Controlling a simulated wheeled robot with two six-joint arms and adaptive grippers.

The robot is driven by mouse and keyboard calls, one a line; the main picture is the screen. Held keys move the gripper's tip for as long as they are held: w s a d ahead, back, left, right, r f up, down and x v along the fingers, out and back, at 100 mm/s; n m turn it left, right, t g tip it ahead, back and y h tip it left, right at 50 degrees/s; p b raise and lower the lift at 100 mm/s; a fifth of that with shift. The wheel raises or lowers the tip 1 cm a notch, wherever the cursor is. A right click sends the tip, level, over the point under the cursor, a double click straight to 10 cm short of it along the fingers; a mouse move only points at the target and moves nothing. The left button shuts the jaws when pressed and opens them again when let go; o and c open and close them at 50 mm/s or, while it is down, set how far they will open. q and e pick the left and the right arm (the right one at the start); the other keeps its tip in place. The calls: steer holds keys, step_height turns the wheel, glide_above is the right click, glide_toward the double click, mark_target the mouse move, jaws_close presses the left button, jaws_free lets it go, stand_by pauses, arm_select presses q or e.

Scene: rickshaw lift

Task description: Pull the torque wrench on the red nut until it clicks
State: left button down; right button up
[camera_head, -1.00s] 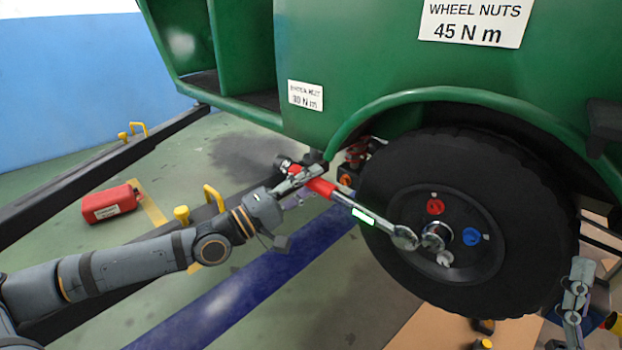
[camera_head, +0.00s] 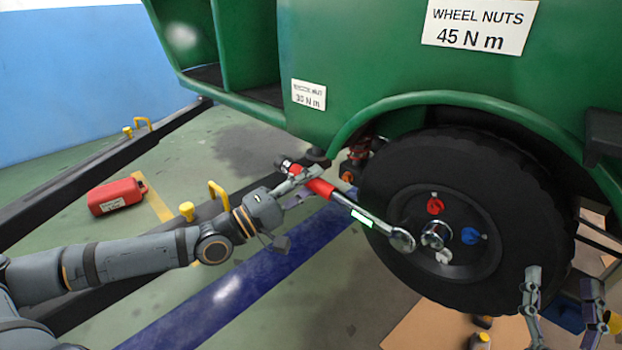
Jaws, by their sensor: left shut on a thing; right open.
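The torque wrench (camera_head: 346,204) has a red grip, a steel shaft with a lit green-white display, and a round head at the wheel. My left gripper (camera_head: 298,184) is shut on the wrench's red grip. The wrench head (camera_head: 401,240) lies at the left of the hub, close to the chrome hub centre (camera_head: 436,234); I cannot tell what it sits on. The red nut (camera_head: 435,205) is at the top of the hub, apart from the head in the picture. My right gripper (camera_head: 562,276) is open and empty at the lower right, in front of the tyre's edge.
The black tyre (camera_head: 385,180) sits under the green body (camera_head: 370,60). A blue nut (camera_head: 470,235) and a pale nut (camera_head: 444,256) are on the hub. A "WHEEL NUTS 45 N m" sign (camera_head: 479,25) is above. A red can (camera_head: 116,196) and dark lift rails (camera_head: 90,165) are left.

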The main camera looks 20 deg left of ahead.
arm_select(q)
steer(key=shift+s+r+p, duration=0.15)
steer(key=shift+s+p, duration=0.15)
steer(key=shift+p, duration=0.2)
steer(key=shift+s+p, duration=0.2)
steer(key=shift+p, duration=0.25)
steer(key=shift+s+a+p, duration=0.1)
steer(key=shift+s+p, duration=0.05)
steer(key=shift+p, duration=0.25)
arm_select(e)
steer(key=shift+f+g, duration=4.9)
steer(key=shift+f, duration=4.8)
arm_select(q)
steer(key=shift+s+a+p, duration=0.15)
steer(key=shift+s+p, duration=0.35)
steer(key=shift+p, duration=0.55)
steer(key=shift+s+a+p, duration=0.15)
steer(key=shift+s+p, duration=0.3)
steer(key=shift+p, duration=0.25)
arm_select(e)
steer(key=s+a+f+g, duration=0.1)
steer(key=s+f+g, duration=0.8)
steer(key=s+f, duration=0.5)
steer(key=shift+s+f+m+g, duration=0.2)
steer(key=shift+s+m+g, duration=0.15)
steer(key=shift+s, duration=0.4)
steer(key=shift+a, duration=0.1)
